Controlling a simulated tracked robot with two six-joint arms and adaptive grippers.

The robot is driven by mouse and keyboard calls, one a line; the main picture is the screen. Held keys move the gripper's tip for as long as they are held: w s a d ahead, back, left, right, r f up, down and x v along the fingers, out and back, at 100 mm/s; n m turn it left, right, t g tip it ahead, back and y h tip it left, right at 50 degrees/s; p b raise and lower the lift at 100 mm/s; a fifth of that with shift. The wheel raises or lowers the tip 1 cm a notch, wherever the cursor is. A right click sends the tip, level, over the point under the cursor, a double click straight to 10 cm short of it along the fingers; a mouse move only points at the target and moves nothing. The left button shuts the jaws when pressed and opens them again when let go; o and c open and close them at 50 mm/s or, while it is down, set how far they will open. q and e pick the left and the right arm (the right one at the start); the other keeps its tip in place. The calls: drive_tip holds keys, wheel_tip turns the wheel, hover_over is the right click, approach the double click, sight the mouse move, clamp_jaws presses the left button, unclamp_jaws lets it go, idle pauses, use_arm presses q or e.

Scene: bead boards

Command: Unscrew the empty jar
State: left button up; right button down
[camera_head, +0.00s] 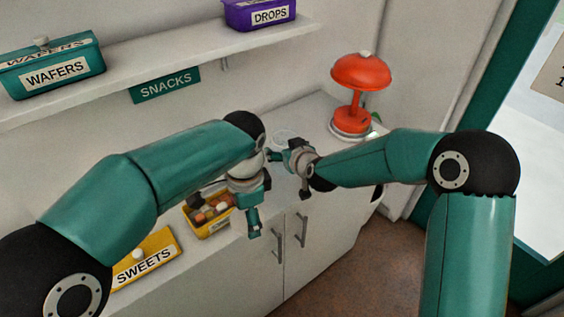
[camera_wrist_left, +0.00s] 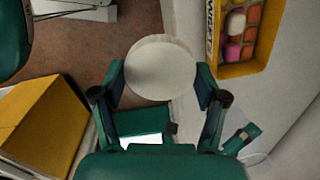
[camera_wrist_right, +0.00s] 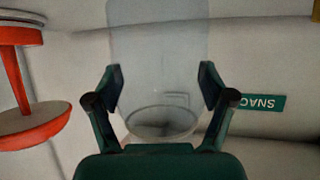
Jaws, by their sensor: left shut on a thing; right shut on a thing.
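A round cream-white lid (camera_wrist_left: 160,68) is between the fingers of my left gripper (camera_wrist_left: 160,86), which is shut on it. In the head view the left gripper (camera_head: 256,210) hangs over the counter edge, and I cannot make out the lid there. A clear, empty-looking glass jar (camera_wrist_right: 158,45) is between the fingers of my right gripper (camera_wrist_right: 160,86), which is shut on it. Its round end (camera_wrist_right: 162,122) faces the wrist camera. In the head view my right gripper (camera_head: 287,165) is right of the left one. The lid appears apart from the jar.
A yellow sweets box (camera_head: 208,231) stands open on the counter, its yellow lid (camera_head: 150,259) at lower left. A red lamp (camera_head: 360,76) stands at the back right. A shelf (camera_head: 165,70) holds a teal wafers box (camera_head: 52,72) and a purple drops box (camera_head: 260,15).

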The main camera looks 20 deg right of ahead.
drive_tip(key=shift+f, duration=2)
use_arm(q)
drive_tip(key=shift+f, duration=0.15)
use_arm(e)
drive_tip(key=shift+f, duration=0.15)
unclamp_jaws()
use_arm(q)
drive_tip(key=shift+r, duration=0.2)
